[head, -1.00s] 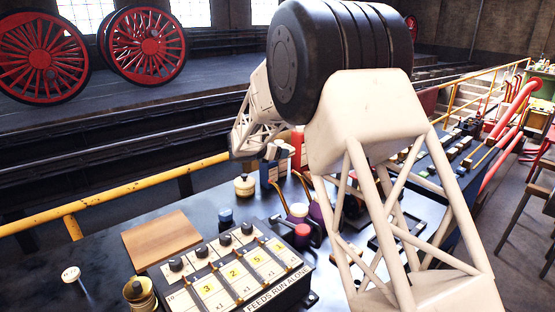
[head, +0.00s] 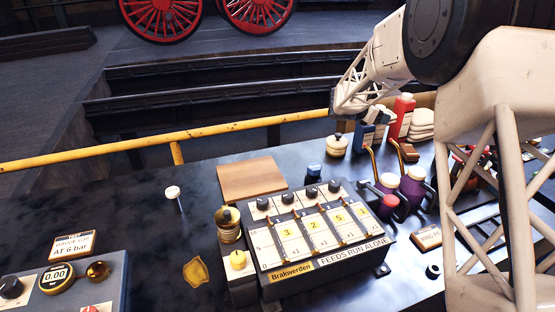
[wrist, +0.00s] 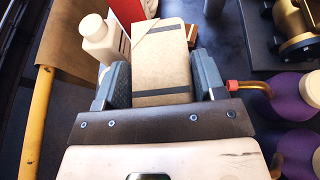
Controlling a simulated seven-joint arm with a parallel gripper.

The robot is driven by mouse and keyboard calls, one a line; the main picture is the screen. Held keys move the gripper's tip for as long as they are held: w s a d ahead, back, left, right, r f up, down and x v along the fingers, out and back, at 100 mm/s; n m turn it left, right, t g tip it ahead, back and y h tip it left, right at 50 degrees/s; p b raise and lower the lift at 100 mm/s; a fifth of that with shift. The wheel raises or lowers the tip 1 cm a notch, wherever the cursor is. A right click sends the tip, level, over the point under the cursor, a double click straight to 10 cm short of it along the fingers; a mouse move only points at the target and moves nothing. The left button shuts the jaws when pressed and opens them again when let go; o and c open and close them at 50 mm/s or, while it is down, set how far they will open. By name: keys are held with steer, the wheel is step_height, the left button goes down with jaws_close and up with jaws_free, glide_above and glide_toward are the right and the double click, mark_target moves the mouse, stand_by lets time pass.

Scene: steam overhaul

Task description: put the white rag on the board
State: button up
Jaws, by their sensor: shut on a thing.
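My gripper (wrist: 161,82) is shut on a beige, flat-faced thing (wrist: 160,60) with dark bands across it. In the head view the gripper is small and partly hidden at the end of my arm, above the back right of the dark table. The board (head: 252,179), a plain brown wooden panel, lies left of the gripper, behind the switch box, and its top is bare. A white layered stack (head: 421,125) stands right of the gripper.
The switch box (head: 318,232) stands in front of the board. A cream pot (head: 336,145), a red container (head: 402,117) and purple cans (head: 412,186) stand around the gripper. A white-topped peg (head: 173,192) is left of the board. A yellow rail (head: 120,147) runs behind the table.

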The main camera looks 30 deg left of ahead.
steer(key=s+a+f+n+t+y, duration=0.1)
steer(key=s+a+f, duration=0.1)
steer(key=s+a, duration=0.7)
steer(key=s+a+f+n+y, duration=0.1)
steer(key=s+a, duration=0.4)
steer(key=a, duration=0.7)
steer(key=n+t+y, duration=0.1)
steer(key=n+y, duration=0.1)
glide_above(245, 179)
step_height(245, 179, down, 3)
steer(key=shift+r, duration=0.1)
steer(key=shift+w+f, duration=0.1)
steer(key=shift+f, duration=3.05)
steer(key=shift+f, duration=1.9)
steer(key=shift+f, duration=0.1)
